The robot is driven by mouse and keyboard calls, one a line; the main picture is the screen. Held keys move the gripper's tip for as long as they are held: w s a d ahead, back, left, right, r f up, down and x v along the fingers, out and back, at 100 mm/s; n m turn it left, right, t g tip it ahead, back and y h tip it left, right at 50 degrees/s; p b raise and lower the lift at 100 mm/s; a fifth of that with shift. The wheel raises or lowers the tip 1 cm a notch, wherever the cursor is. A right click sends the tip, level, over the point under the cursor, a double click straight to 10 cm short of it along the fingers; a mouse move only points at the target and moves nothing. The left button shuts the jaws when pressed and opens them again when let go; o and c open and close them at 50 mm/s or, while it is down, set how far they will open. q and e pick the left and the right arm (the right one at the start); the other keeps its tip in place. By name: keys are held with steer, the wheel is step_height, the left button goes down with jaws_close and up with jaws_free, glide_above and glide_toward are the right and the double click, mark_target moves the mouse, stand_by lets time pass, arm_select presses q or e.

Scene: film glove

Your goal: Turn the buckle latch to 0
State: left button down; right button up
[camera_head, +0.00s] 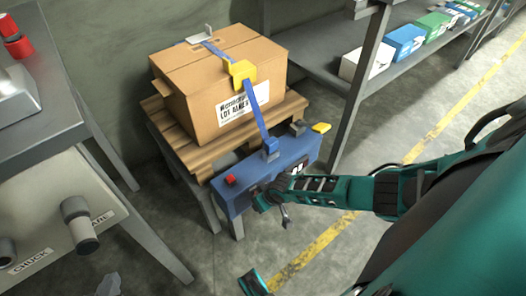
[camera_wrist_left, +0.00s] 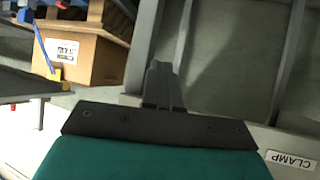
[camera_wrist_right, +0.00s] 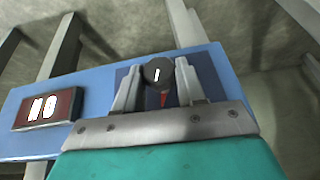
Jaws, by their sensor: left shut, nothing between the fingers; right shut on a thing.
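A dark round knob (camera_wrist_right: 157,72) with a white mark on its face sits on the front of the blue unit (camera_head: 228,207), apparently the buckle latch. My right gripper (camera_head: 264,197) is at the front of this unit; in the right wrist view its two fingers are shut on the knob, one on each side. A small red piece shows just below the knob. A dark red display (camera_wrist_right: 48,108) with blurred white digits is beside it. My left gripper is shut and empty in the left wrist view (camera_wrist_left: 158,75), away from the unit; in the head view only a grey tip (camera_head: 108,286) shows.
A cardboard box (camera_head: 205,105) with a blue strap and yellow corner piece (camera_head: 240,73) stands on a wooden pallet (camera_head: 195,160) behind the unit. A red button (camera_head: 230,180) is on the unit. A metal bench (camera_head: 120,215) stands left, a shelf (camera_head: 320,70) right. Open floor lies in front.

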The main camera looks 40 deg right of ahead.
steer(key=shift+a+r+p, duration=0.1)
steer(key=shift+r+p, duration=0.05)
steer(key=shift+p, duration=0.15)
steer(key=shift+h+p, duration=0.55)
steer(key=shift+h, duration=0.25)
steer(key=shift+a+f+n+h, duration=0.15)
steer(key=shift+f+n+h, duration=0.15)
steer(key=shift+h, duration=0.4)
steer(key=o, duration=1.1)
steer(key=shift+r, duration=0.1)
steer(key=shift+c, duration=0.2)
